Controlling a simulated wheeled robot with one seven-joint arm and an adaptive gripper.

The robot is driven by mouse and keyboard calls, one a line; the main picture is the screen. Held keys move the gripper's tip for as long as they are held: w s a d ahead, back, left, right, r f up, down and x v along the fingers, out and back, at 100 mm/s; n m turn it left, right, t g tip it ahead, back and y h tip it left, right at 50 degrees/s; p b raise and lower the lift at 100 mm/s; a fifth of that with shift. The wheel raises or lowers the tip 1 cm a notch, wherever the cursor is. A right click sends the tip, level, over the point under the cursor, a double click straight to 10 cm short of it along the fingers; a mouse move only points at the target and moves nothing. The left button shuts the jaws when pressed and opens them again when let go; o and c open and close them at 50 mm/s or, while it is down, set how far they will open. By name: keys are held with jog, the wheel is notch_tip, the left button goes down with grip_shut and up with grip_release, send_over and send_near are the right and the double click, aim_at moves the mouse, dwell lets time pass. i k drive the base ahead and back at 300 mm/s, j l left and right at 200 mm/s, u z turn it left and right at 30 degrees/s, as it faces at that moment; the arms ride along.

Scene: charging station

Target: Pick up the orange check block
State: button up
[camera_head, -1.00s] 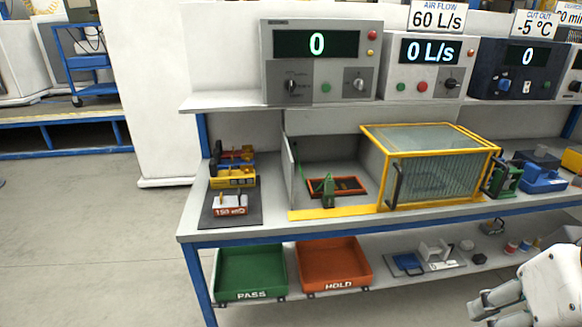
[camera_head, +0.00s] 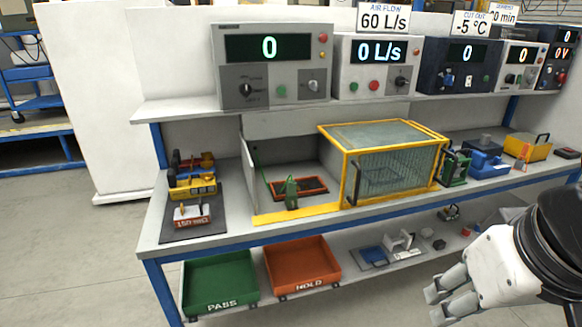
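I cannot be sure which thing is the orange check block. On a dark mat (camera_head: 190,233) at the bench's left end stand a red-and-white block (camera_head: 192,216) with a "150 mΩ" label, a yellow block (camera_head: 193,186) behind it, and a small orange-red block (camera_head: 206,161) at the back, partly hidden. My gripper (camera_head: 434,305) is at the lower right, in front of the bench and far from these blocks. Its fingers are apart, with nothing seen between them.
A yellow-framed guard box (camera_head: 392,170) stands mid-bench beside an orange-red tray (camera_head: 300,187). Green PASS (camera_head: 219,282) and orange HOLD (camera_head: 301,264) bins sit on the lower shelf. Meters line the upper shelf, with a grey one (camera_head: 270,66) above the bench's left part.

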aim_at(201, 213)
jog(key=i+j+u, duration=0.25)
jog(key=i+j, duration=0.35)
jog(key=j, duration=0.15)
jog(key=i+j+u, duration=0.3)
jog(key=i+j, duration=0.3)
jog(key=i, duration=0.05)
